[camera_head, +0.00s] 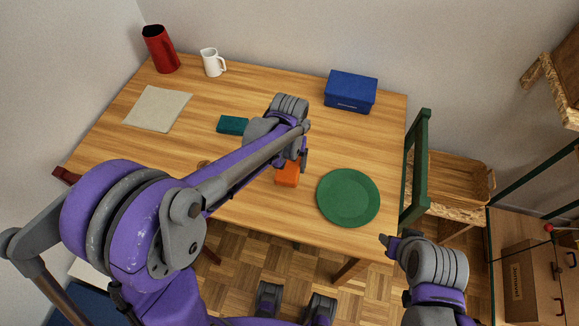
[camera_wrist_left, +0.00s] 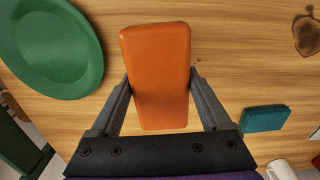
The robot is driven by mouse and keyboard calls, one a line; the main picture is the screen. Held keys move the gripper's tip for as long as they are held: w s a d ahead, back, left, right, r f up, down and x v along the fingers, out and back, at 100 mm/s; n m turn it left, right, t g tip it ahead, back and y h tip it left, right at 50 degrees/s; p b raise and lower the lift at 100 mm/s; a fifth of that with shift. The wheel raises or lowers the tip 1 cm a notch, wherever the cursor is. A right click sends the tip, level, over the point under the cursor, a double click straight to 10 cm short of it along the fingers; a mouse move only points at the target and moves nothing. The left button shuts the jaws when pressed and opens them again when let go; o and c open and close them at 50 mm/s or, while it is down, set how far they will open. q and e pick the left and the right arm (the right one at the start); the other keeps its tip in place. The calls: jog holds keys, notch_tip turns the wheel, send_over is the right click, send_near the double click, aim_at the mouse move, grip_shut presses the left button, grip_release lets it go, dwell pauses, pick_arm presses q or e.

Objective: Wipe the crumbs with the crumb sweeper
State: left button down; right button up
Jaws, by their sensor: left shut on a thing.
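The orange block (camera_head: 288,177), which looks like the crumb sweeper, is at the table's front, left of the green plate. My left gripper (camera_head: 296,160) is shut on it. In the left wrist view the orange block (camera_wrist_left: 156,75) fills the space between the two fingers of my left gripper (camera_wrist_left: 160,84). A few tiny dark specks (camera_wrist_left: 196,63), perhaps crumbs, lie beside it on the wood. Whether the block touches the table is unclear. My right gripper (camera_head: 391,246) is off the table's front right corner, its fingers mostly hidden behind the wrist.
The green plate (camera_head: 348,198) lies right of the block. A teal block (camera_head: 232,125), beige cloth (camera_head: 157,109), red pitcher (camera_head: 160,49), white mug (camera_head: 212,62) and blue box (camera_head: 350,91) stand farther back. A brown stain (camera_wrist_left: 307,34) marks the wood. A green chair (camera_head: 421,165) stands right.

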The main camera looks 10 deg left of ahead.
pick_arm(q)
jog(key=shift+r+p, duration=0.45)
jog(key=shift+r, duration=0.55)
